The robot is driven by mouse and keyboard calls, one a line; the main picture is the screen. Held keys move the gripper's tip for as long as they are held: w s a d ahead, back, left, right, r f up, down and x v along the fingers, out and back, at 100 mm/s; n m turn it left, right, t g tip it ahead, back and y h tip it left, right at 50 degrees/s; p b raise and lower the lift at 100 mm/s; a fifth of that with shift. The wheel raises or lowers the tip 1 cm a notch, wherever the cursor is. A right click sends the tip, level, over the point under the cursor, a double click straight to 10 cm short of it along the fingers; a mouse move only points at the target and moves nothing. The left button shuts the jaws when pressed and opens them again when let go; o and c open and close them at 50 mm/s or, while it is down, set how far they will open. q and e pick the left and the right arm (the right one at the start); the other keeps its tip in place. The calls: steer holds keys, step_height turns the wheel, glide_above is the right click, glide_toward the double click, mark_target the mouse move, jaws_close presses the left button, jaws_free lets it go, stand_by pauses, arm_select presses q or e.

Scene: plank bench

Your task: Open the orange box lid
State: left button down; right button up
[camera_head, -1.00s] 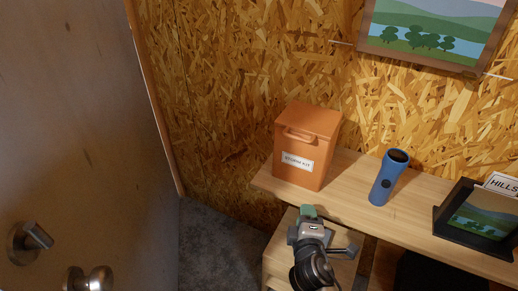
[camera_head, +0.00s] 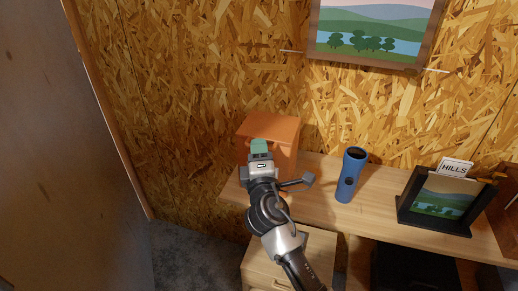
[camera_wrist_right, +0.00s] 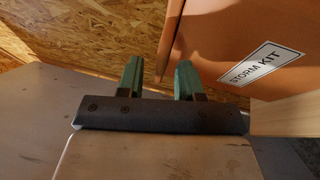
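The orange box (camera_head: 275,125) stands at the left end of the wooden shelf with its lid down. My right gripper (camera_head: 260,146) is in front of the box near the lid's front edge and hides the handle and most of the front face. In the right wrist view the green fingers of the gripper (camera_wrist_right: 160,76) are apart with nothing held between them. The box's orange front (camera_wrist_right: 225,35) with its STORM KIT label (camera_wrist_right: 260,66) fills the right of that view. Whether a finger touches the box I cannot tell. My left gripper is out of view.
A blue cylinder with a dark top (camera_head: 351,175) stands on the shelf (camera_head: 315,190) right of the box. Further right is a black picture stand (camera_head: 440,202) with a HILLS card (camera_head: 456,168). A wooden drawer unit (camera_head: 315,250) is below. A door (camera_head: 50,150) is at left.

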steer(key=shift+w+r, duration=0.1)
steer(key=shift+w, duration=0.3)
steer(key=shift+c, duration=0.5)
jaws_close()
